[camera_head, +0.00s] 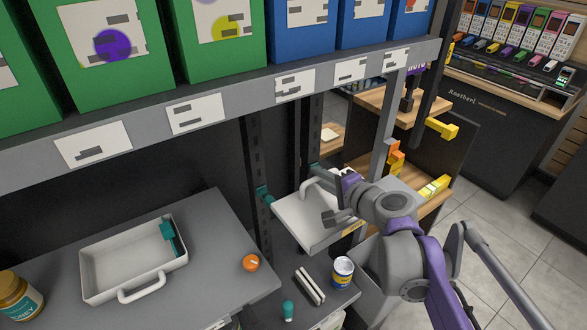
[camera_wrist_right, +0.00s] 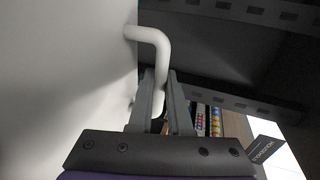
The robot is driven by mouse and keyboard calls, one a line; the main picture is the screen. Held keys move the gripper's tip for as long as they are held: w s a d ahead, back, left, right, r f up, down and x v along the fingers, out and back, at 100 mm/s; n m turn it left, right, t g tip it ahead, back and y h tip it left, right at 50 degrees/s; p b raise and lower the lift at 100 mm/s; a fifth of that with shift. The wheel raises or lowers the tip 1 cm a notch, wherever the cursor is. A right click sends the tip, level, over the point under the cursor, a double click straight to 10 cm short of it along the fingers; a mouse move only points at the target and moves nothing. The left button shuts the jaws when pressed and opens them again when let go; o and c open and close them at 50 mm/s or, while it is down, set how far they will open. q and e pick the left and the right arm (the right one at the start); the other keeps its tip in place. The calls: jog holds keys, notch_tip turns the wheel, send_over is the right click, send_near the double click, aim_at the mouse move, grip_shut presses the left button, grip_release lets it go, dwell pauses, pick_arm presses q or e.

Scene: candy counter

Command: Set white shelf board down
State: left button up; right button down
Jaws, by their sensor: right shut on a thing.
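The white shelf board (camera_head: 300,224) is right of centre in the head view, in front of the dark shelf posts. Its white handle (camera_head: 312,187) stands up from its face. My right gripper (camera_head: 338,203) is over the board, shut on the handle. The wrist view shows the handle (camera_wrist_right: 150,42) running down between the fingers of my right gripper (camera_wrist_right: 160,100), with the board's pale face (camera_wrist_right: 60,75) at left. Teal brackets (camera_head: 265,195) stick out from the posts at the board's far edge; I cannot tell whether the board touches them. My left gripper is not in view.
On the grey lower shelf (camera_head: 210,215) are a white tray (camera_head: 90,292) with a teal item, an orange ball (camera_head: 251,263), and a honey jar (camera_head: 18,297) at left.

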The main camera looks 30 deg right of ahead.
jog(key=x, duration=1.1)
jog(key=shift+w, duration=0.35)
jog(key=c, duration=0.8)
grip_release()
jog(key=shift+f, duration=0.1)
jog(key=shift+c, duration=0.2)
jog(key=v, duration=1.1)
jog(key=shift+s+r, duration=0.2)
jog(key=shift+s, duration=0.3)
